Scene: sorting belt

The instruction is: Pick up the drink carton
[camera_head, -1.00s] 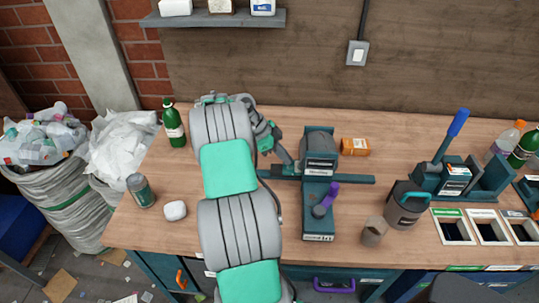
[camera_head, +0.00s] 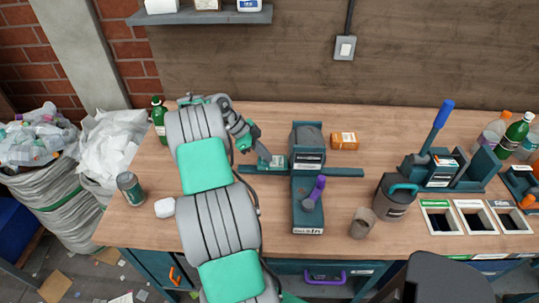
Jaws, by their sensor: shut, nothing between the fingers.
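No thing in view is clearly a drink carton. The nearest in shape is a small orange box (camera_head: 344,141) with a white label, lying on the bench behind and right of the teal press. A tan, cup-like container (camera_head: 363,222) stands near the front edge. My gripper (camera_head: 264,155) is small in view, at the left end of the press's teal crossbar. It is shut and empty, apart from the orange box and left of it. A small pale patch (camera_head: 277,161) shows beside the fingertips; I cannot tell what it is.
The press (camera_head: 308,190) with a purple-handled lever stands mid-bench. A green bottle (camera_head: 159,120), grey can (camera_head: 130,188) and white lump (camera_head: 165,207) are left. Wood between orange box and blue-handled tool is clear.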

